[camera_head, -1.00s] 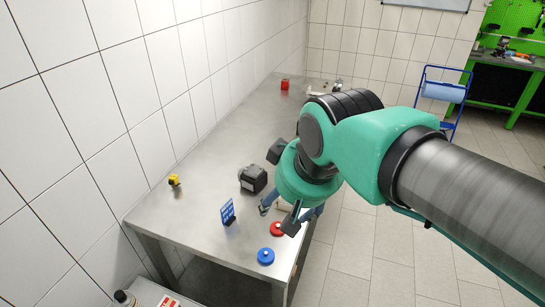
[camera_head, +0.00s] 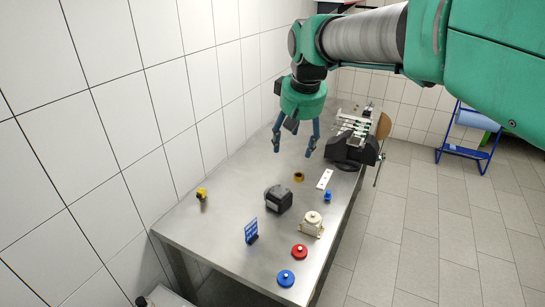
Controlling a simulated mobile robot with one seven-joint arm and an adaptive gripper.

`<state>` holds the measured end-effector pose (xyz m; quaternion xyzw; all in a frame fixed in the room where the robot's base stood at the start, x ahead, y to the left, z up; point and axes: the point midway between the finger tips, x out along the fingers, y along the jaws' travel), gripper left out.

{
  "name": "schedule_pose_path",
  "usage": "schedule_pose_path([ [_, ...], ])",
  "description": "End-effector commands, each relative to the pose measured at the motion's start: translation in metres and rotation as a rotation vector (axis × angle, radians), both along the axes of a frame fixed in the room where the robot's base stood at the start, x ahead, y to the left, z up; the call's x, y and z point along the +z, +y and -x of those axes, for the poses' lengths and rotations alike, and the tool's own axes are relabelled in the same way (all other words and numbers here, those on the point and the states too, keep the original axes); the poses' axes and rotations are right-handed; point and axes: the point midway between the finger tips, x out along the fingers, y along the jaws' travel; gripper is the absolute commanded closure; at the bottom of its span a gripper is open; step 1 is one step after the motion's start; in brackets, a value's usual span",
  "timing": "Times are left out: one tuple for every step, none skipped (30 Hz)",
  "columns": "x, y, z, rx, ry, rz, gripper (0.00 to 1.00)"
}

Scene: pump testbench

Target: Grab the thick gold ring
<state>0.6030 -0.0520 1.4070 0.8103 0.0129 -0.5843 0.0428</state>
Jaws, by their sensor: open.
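The thick gold ring (camera_head: 299,177) lies on the metal table (camera_head: 225,215), near its middle. My gripper (camera_head: 293,151) points down with its two blue fingers spread and nothing between them. In the picture its fingertips show just above the ring. They look raised above the table and apart from the ring, but the exact height is hard to judge.
A black block (camera_head: 278,199) and a white strip (camera_head: 325,179) are near the ring. A vise-like device (camera_head: 352,145) stands behind right. A beige part (camera_head: 312,224), blue piece (camera_head: 327,196), red disc (camera_head: 299,251) and blue disc (camera_head: 286,278) lie nearer. A tiled wall borders the left.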

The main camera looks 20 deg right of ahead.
Motion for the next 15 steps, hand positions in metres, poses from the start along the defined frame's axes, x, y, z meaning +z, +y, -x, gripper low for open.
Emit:
schedule_pose_path([
  [0.0,-0.004,-0.014,0.0,0.009,0.001,0.35],
  [0.0,-0.006,-0.021,0.002,0.015,0.002,0.35],
  [-0.001,-0.009,-0.031,0.005,0.02,0.003,0.35],
  [-0.001,-0.011,-0.038,0.007,0.025,0.003,0.35],
  [-0.002,-0.013,-0.046,0.009,0.029,0.005,0.35],
  [-0.002,-0.016,-0.055,0.012,0.034,0.006,0.35],
  [-0.003,-0.018,-0.063,0.013,0.039,0.007,0.35],
  [-0.004,-0.02,-0.07,0.015,0.044,0.007,0.35],
  [-0.006,-0.024,-0.08,0.017,0.049,0.008,0.35],
  [-0.007,-0.026,-0.087,0.019,0.054,0.009,0.35],
  [-0.008,-0.028,-0.094,0.021,0.058,0.009,0.35],
  [-0.011,-0.032,-0.103,0.023,0.064,0.01,0.35],
  [-0.012,-0.034,-0.11,0.025,0.068,0.01,0.35],
  [-0.014,-0.037,-0.117,0.027,0.073,0.011,0.35],
  [-0.016,-0.04,-0.127,0.028,0.077,0.012,0.35],
])
